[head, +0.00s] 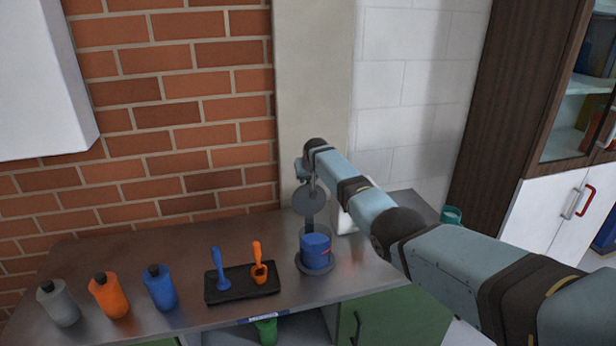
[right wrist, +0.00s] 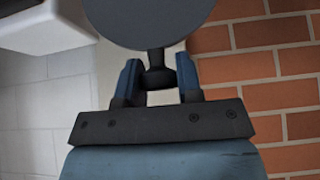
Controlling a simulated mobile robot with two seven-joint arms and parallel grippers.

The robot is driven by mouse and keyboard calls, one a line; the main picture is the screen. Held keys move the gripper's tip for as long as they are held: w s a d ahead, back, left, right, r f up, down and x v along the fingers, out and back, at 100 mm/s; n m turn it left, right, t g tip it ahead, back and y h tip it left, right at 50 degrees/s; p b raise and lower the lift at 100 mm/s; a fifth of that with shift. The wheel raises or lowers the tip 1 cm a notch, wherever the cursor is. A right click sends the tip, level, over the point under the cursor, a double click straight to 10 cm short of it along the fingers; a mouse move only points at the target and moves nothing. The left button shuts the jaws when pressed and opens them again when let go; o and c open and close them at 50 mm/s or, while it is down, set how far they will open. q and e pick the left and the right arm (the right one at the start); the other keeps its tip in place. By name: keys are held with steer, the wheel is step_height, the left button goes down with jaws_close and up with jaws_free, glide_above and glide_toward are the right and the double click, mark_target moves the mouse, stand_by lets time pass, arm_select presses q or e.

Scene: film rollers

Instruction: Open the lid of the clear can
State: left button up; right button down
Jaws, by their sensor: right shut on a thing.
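The clear can (head: 310,236) stands on the counter with a blue roller-like item (head: 316,251) inside it. Its round grey lid (head: 308,200) is up on edge above the can, off the opening. My right gripper (head: 311,181) is at the top of the lid. In the right wrist view, the fingers of my right gripper (right wrist: 155,80) are closed around the lid's dark knob (right wrist: 156,72), and the lid's disc (right wrist: 150,20) fills the top. Whether the lid is still joined to the can is hard to tell. My left gripper is not in view.
A black tray (head: 224,294) with a blue and an orange scoop-like tool lies left of the can. Grey (head: 59,304), orange (head: 110,296) and blue (head: 160,289) bottles stand further left. A white object (head: 345,222) is right behind the can. A brick wall backs the counter.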

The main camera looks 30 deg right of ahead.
steer(key=shift+f, duration=0.1)
steer(key=c, duration=1.1)
jaws_free()
steer(key=o, duration=0.3)
steer(key=shift+w+f, duration=0.1)
steer(key=v, duration=1.3)
steer(key=shift+r, duration=0.3)
